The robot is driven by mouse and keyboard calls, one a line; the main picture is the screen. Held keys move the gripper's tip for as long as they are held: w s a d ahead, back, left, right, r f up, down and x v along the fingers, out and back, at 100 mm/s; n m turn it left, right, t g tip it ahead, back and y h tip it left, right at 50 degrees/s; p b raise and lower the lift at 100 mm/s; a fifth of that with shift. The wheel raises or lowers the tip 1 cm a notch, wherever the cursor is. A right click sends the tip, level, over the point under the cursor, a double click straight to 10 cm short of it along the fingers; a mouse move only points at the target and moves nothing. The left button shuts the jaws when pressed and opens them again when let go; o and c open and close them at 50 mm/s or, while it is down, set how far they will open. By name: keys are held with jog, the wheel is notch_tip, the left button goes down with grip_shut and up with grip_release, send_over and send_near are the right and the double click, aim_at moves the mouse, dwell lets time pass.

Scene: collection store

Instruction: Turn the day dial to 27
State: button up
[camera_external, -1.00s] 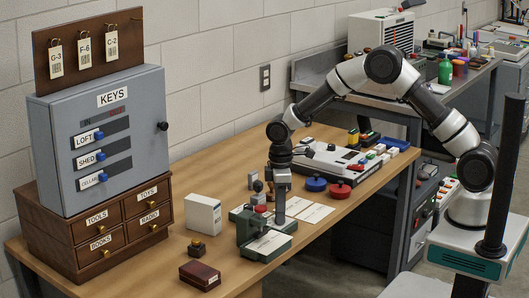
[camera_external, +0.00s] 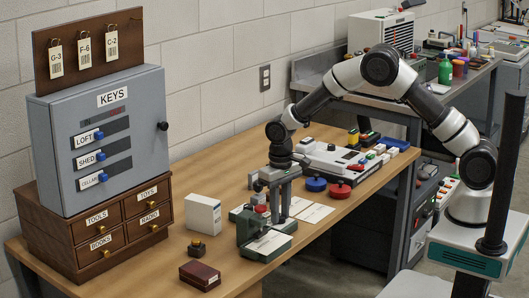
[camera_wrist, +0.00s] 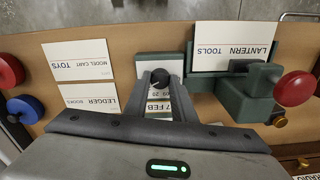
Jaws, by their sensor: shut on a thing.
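My gripper (camera_wrist: 161,84) is shut on a small dark round knob, the day dial (camera_wrist: 160,74), with one finger on each side. The press also shows in the wrist view (camera_wrist: 228,128), with a red knob and a "LANTERN TOOLS" card.
Label cards (camera_wrist: 78,60) lie beside the press. Red and blue round pads (camera_external: 341,190) are behind my gripper. A white box (camera_external: 203,214), a small dark stamp (camera_external: 197,248) and a dark red box (camera_external: 200,275) stand on the near left. The key cabinet (camera_external: 100,140) is further left.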

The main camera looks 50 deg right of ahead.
jog(key=shift+m, duration=0.9)
jog(key=o, duration=1.1)
jog(key=shift+c, duration=0.2)
jog(key=shift+r, duration=0.1)
notch_tip(320, 180, up, 17)
jog(key=p, duration=0.2)
jog(key=shift+r, duration=0.15)
